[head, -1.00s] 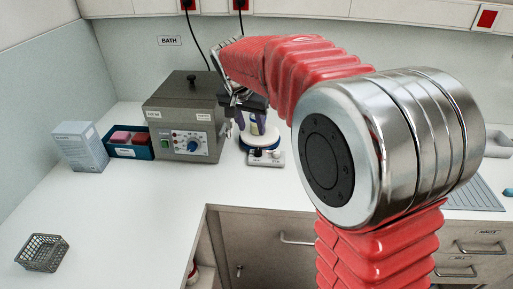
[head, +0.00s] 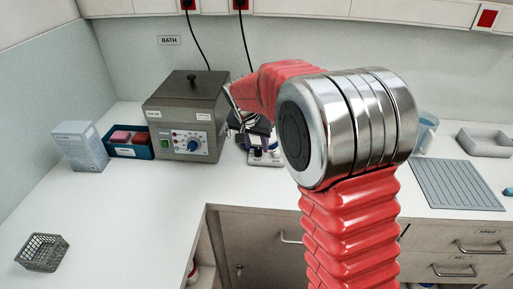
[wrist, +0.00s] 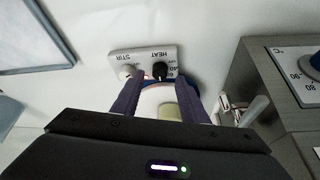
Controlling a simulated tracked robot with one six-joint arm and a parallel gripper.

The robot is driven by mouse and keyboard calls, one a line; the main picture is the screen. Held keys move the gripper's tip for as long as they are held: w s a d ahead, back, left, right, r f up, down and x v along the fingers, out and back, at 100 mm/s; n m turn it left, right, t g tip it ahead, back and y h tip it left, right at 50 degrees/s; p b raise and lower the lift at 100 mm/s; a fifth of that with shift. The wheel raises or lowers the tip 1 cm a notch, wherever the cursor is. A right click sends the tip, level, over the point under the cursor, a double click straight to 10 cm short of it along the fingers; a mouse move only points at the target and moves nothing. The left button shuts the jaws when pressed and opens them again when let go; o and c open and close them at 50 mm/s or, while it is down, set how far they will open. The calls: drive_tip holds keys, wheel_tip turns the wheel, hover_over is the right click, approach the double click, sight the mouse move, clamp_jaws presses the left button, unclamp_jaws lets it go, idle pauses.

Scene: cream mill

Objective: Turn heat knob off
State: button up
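The stirrer's grey control box (wrist: 145,60) is upside down in the wrist view, labelled HEAT and STIR. The black heat knob (wrist: 160,70) lies just beyond and between my purple fingertips. The pale stir knob (wrist: 126,72) is beside it. My gripper (wrist: 160,84) is open, with nothing between its fingertips; I cannot tell if a fingertip touches the knob. A vessel with yellowish contents (wrist: 168,108) shows below, between the fingers. In the head view the control box (head: 266,158) is partly hidden by my gripper.
A grey water bath (head: 186,105) with a blue dial stands close left of the stirrer. Further left are a blue box with pink items (head: 131,143) and a pale carton (head: 80,147). A wire basket (head: 42,252) sits at the front left. The counter between is clear.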

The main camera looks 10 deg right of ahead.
sight(258, 152)
drive_tip(key=shift+x, duration=1.3)
drive_tip(key=shift+c, duration=0.2)
